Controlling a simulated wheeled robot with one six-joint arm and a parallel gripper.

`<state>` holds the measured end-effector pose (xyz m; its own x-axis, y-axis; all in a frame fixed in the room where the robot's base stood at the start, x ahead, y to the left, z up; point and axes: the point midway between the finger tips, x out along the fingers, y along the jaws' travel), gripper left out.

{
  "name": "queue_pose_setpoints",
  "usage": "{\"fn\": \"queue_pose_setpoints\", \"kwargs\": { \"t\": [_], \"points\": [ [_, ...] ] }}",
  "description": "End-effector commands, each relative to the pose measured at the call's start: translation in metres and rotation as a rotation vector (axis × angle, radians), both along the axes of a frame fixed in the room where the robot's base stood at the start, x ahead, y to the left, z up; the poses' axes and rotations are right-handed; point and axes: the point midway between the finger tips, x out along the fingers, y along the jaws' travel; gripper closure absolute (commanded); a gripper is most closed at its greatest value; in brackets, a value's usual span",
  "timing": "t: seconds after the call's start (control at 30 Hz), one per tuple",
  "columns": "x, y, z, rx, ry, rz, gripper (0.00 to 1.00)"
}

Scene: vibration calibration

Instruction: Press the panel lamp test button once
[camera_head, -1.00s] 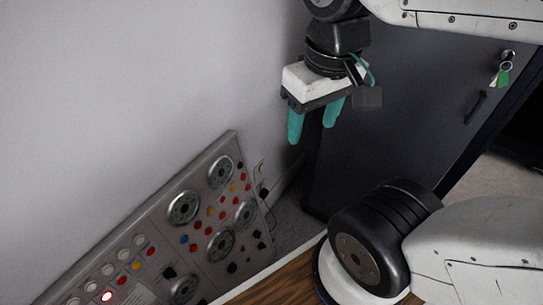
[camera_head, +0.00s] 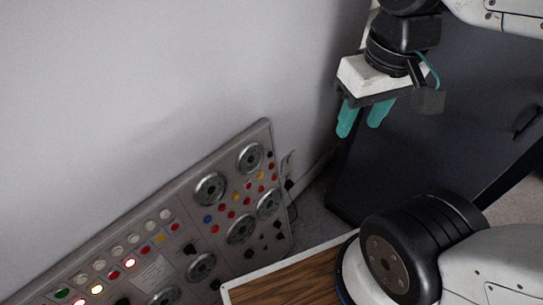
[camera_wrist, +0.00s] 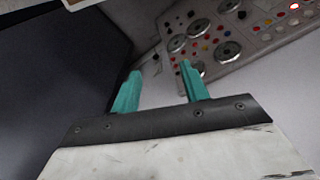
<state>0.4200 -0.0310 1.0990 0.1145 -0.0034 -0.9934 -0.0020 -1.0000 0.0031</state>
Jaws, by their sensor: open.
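A grey metal panel (camera_head: 222,160) with dials, coloured buttons and lamps stands tilted in the picture against the wall at lower left. A row along its left part holds lit lamps, among them a glowing red one (camera_head: 130,263). I cannot tell which control is the lamp test button; no label is legible. My gripper (camera_head: 358,127) has teal fingers, open and empty, pointing down, to the upper right of the panel and apart from it. In the wrist view the fingers (camera_wrist: 160,68) show with the panel (camera_wrist: 250,55) beyond them at upper right.
A dark cabinet (camera_head: 450,110) stands behind my gripper on the right. A wood-topped surface (camera_head: 285,283) with a pale edge is at the bottom, close to the panel's right end. A wall socket with cables (camera_head: 288,168) is beside the panel. The wall above the panel is bare.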

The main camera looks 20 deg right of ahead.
Motion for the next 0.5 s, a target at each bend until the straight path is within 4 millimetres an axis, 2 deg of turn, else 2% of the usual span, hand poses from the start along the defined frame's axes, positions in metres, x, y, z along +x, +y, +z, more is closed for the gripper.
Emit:
{"fn": "queue_pose_setpoints", "kwargs": {
  "t": [0.03,0.13,0.17,0.5],
  "points": [
    [0.0,0.0,0.0,0.0,0.0,0.0,0.7],
    [0.0,0.0,0.0,0.0,0.0,0.0,0.98],
    [0.0,0.0,0.0,0.0,0.0,0.0,1.0],
    [0.0,0.0,0.0,0.0,0.0,0.0,1.0]
  ]
}}
